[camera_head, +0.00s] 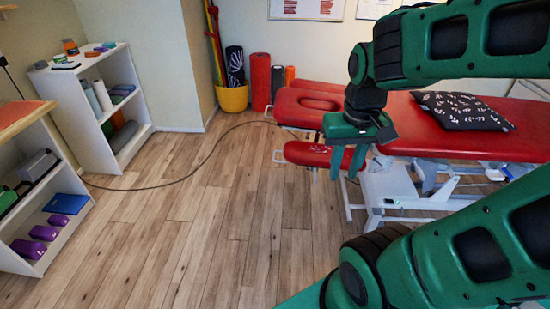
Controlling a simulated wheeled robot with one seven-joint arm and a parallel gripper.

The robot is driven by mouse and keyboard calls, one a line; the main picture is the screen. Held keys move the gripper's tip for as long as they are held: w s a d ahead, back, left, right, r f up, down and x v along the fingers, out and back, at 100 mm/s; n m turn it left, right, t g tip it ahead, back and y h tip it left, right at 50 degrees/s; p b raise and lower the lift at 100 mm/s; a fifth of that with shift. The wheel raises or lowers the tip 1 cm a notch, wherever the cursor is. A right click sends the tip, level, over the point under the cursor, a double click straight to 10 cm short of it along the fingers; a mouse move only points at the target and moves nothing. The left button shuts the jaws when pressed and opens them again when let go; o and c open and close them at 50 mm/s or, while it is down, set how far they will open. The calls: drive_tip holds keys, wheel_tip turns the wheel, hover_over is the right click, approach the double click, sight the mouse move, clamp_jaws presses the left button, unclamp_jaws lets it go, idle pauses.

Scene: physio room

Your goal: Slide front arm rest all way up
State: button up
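The red treatment table (440,135) stands at the right on a white metal frame. Its front arm rest (305,153) is a small red pad low on the near side of the head end, below the level of the table top. My gripper (347,172) points down over the right end of this pad. Its two green fingers are apart, and red padding shows between them. I cannot tell whether the fingers touch the pad. The gripper body hides part of the pad's right end and the table edge behind it.
A black patterned pillow (464,111) lies on the table. A yellow bucket (232,98) and upright rolls (261,80) stand behind the head end. White shelves (140,135) line the left wall. A black cable (190,176) crosses the wooden floor, which is otherwise clear.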

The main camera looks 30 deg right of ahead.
drive_tip(key=w+a+f+n+t+h, duration=0.1)
drive_tip(key=w+a+f+t, duration=0.1)
drive_tip(key=w, duration=0.9)
drive_tip(key=w+a+f+n+t+h, duration=0.1)
drive_tip(key=w+a+f, duration=0.1)
drive_tip(key=w, duration=0.9)
drive_tip(key=w+d+f+m+t+h, duration=0.1)
drive_tip(key=w+d+f+h, duration=0.4)
drive_tip(key=w+d+f, duration=0.4)
drive_tip(key=w+d+f+m+t+h, duration=0.1)
drive_tip(key=w+d+f+h, duration=0.4)
drive_tip(key=w+f, duration=0.55)
drive_tip(key=w+a+f+n+t+y, duration=0.15)
drive_tip(key=f+n+t, duration=0.25)
drive_tip(key=f, duration=0.4)
drive_tip(key=w+a+f+n+t+y, duration=0.1)
drive_tip(key=w+a+f+n+t, duration=0.15)
drive_tip(key=f+n+t, duration=0.4)
drive_tip(key=w+d, duration=0.2)
drive_tip(key=w, duration=0.1)
drive_tip(key=w+d+f+m+g, duration=0.1)
drive_tip(key=w+d, duration=0.1)
drive_tip(key=w, duration=0.1)
drive_tip(key=w+d+f+m, duration=0.1)
drive_tip(key=w+d, duration=0.1)
drive_tip(key=shift+w+m+g, duration=0.25)
drive_tip(key=shift+w, duration=0.15)
